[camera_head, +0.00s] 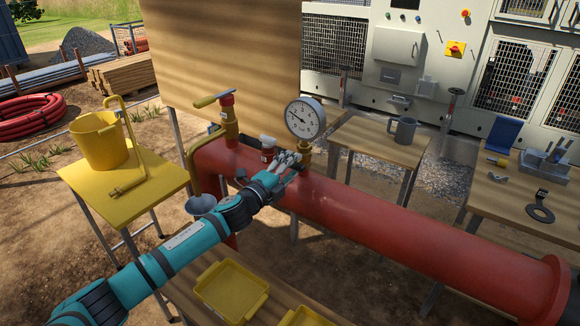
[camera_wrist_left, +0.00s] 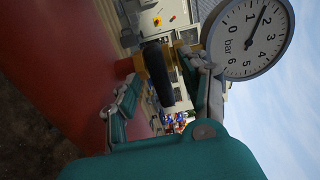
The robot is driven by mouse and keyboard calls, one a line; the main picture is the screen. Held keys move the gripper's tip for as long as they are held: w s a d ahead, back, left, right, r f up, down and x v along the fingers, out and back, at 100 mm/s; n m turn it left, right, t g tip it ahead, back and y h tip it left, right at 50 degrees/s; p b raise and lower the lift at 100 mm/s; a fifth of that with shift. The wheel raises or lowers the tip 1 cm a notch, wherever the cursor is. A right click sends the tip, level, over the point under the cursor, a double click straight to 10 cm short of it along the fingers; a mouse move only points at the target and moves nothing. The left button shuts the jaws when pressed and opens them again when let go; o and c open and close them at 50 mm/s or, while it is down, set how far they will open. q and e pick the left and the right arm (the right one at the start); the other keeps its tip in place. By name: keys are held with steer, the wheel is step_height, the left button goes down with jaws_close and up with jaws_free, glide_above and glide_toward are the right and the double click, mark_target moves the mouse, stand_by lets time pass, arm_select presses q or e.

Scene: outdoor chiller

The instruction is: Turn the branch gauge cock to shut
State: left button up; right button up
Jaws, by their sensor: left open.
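The pressure gauge (camera_head: 305,118) stands on a brass fitting (camera_head: 304,153) on top of the red pipe (camera_head: 370,215). Its dial (camera_wrist_left: 247,40) shows close up in the left wrist view, the needle between 1 and 2 bar. Below it a black handle (camera_wrist_left: 158,73), seemingly the branch gauge cock's, sits against the brass body. My left gripper (camera_head: 287,162) is at the cock, fingers open. In the left wrist view the fingers (camera_wrist_left: 163,100) lie on both sides of the handle; I cannot tell whether they touch it. The handle is hidden in the head view.
A yellow table (camera_head: 80,185) holds a yellow bucket (camera_head: 98,140). Yellow trays (camera_head: 231,290) lie in front. A wooden board (camera_head: 220,60) stands behind.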

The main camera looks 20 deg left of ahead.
arm_select(q)
steer(key=o, duration=0.4)
steer(key=p+v, duration=0.1)
steer(key=v, duration=0.6)
steer(key=shift+p, duration=0.3)
steer(key=shift+r, duration=0.1)
